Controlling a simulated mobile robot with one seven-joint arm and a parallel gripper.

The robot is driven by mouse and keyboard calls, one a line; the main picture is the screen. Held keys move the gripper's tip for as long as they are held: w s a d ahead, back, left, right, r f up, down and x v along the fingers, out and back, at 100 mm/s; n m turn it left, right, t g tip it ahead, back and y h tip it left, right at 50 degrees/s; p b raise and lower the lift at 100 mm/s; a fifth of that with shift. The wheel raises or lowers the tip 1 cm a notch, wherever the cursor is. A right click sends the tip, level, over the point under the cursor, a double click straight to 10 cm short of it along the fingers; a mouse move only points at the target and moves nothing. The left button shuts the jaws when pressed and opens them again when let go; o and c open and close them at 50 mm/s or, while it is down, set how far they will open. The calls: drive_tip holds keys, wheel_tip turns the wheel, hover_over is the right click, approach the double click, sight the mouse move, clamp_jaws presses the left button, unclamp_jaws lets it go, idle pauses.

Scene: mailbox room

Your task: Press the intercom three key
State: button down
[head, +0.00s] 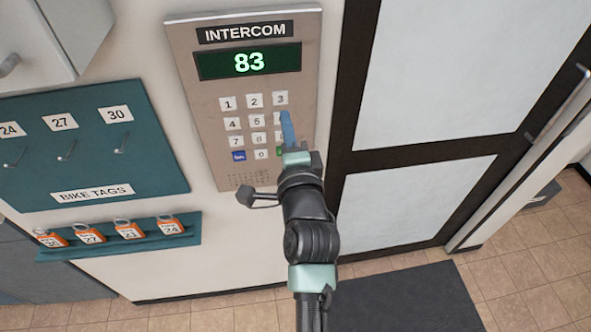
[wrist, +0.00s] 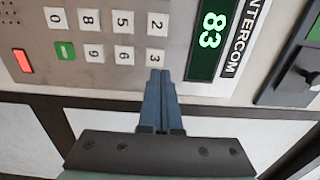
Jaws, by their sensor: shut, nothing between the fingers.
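The intercom panel (head: 200,90) is a beige plate on the wall with a green display (head: 249,63) reading 83. Its three key (head: 280,97) is white, at the top right of the keypad, and uncovered in the head view. My gripper (head: 286,115) is shut and empty, its blue fingers pointing up the panel with the tips just below the three key, hiding the six key. In the wrist view, the fingertips (wrist: 160,72) appear just beside the three key (wrist: 157,57). I cannot tell whether they touch the panel. The key does not look lit.
A teal bike tag board (head: 160,165) with hooks hangs left of the intercom, above a ledge (head: 195,232) holding several orange tags. A dark-framed door (head: 345,130) stands close on the right. A dark mat (head: 420,295) lies on the tiled floor.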

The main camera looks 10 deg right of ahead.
drive_tip(key=s+b, duration=0.2)
drive_tip(key=s, duration=0.5)
drive_tip(key=shift+s+f, duration=0.35)
drive_tip(key=shift+f, duration=0.05)
drive_tip(key=shift+d, duration=0.1)
